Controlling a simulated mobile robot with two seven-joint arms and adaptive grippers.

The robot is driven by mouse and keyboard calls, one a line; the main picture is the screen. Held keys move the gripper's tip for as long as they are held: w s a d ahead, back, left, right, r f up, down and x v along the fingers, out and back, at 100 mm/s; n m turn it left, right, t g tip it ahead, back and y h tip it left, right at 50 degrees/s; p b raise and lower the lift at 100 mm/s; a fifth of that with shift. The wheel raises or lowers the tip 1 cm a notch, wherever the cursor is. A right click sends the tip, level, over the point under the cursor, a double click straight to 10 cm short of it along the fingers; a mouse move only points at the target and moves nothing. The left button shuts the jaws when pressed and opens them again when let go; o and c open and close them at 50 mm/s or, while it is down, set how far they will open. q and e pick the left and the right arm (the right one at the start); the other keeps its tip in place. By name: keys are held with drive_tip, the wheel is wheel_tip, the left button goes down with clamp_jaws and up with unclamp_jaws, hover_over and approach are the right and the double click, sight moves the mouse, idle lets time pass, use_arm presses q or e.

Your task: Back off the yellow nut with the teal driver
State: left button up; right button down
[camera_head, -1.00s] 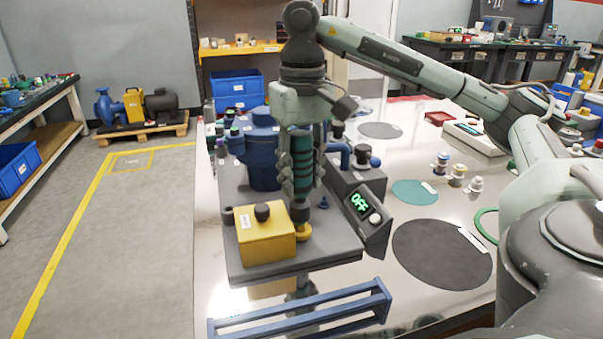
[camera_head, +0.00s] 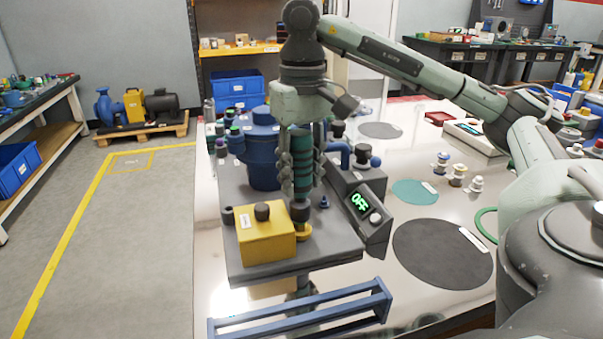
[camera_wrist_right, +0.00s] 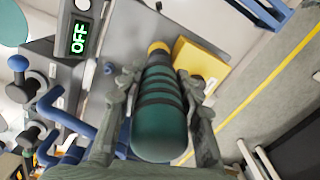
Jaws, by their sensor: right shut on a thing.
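My right gripper (camera_head: 302,172) is shut on the teal driver (camera_head: 301,156), which stands upright, tip down, over the grey test rig. The driver's dark socket end (camera_head: 300,212) is at the yellow nut (camera_head: 304,231), beside the yellow box (camera_head: 264,240). In the right wrist view the banded teal handle of the driver (camera_wrist_right: 160,118) lies between the fingers, and the yellow nut (camera_wrist_right: 158,47) shows at its far end. Whether the socket is fully seated on the nut cannot be told. My left gripper is not in view.
The display (camera_head: 361,203) reads OFF, right of the driver. A blue housing (camera_head: 263,160) stands behind the driver. A blue rack (camera_head: 300,309) lies in front of the rig. A dark round mat (camera_head: 442,254) lies clear on the right of the table.

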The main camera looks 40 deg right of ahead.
sight(302, 154)
drive_tip(key=shift+f+b, duration=1)
idle(0.8)
drive_tip(key=shift+s+a+f, duration=0.1)
drive_tip(key=shift+s+f, duration=0.05)
idle(1.6)
drive_tip(key=shift+r+b, duration=0.3)
drive_tip(key=shift+r, duration=0.1)
idle(2.5)
drive_tip(key=shift+r, duration=0.1)
drive_tip(key=shift+r+p, duration=2.5)
drive_tip(key=shift+r, duration=0.05)
